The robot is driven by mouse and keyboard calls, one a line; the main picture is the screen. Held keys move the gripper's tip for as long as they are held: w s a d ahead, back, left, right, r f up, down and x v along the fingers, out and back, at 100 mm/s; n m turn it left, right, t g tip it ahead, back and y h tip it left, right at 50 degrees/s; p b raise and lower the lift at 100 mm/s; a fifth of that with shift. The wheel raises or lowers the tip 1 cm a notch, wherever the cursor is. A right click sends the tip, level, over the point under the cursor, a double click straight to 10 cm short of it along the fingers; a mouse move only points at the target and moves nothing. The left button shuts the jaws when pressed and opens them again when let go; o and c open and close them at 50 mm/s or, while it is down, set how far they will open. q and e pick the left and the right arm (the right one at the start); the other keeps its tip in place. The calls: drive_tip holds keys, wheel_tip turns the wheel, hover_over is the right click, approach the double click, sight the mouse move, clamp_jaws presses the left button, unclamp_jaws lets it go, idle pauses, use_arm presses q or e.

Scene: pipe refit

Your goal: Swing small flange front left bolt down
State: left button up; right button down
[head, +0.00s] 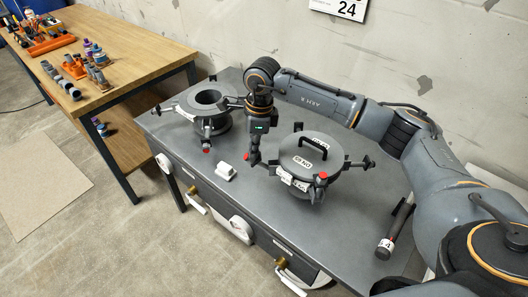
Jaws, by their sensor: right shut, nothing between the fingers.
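Two round dark grey flanges with swing bolts around them stand on the metal bench. The left flange (208,116) looks smaller and is uncovered, with a round hole in its top; its bolts stick outward, and a front one has a red tip (207,151). The right flange (308,164) carries a lid with a black handle; a front bolt there has a red top (323,176). My right gripper (254,160) points down between the flanges, shut and empty, close to the right flange's left side. Whether it touches a bolt there cannot be told. My left gripper is not in view.
A dark cylindrical tool (395,232) lies at the right. My right arm spans the back and right side. A wooden table (130,60) with parts stands at the left.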

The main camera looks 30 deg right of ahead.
drive_tip(key=w+a+f+g+h+b, duration=0.1)
drive_tip(key=a+f+h+b, duration=0.3)
drive_tip(key=a+f+b, duration=0.1)
drive_tip(key=shift+w+f+g+b, duration=0.3)
drive_tip(key=shift+f+b, duration=0.45)
drive_tip(key=shift+f, duration=0.65)
drive_tip(key=w+a+r, duration=0.4)
drive_tip(key=a+r, duration=0.2)
drive_tip(key=a, duration=0.3)
drive_tip(key=shift+w+a+r, duration=0.15)
drive_tip(key=shift+a+r, duration=0.05)
drive_tip(key=shift+a, duration=0.2)
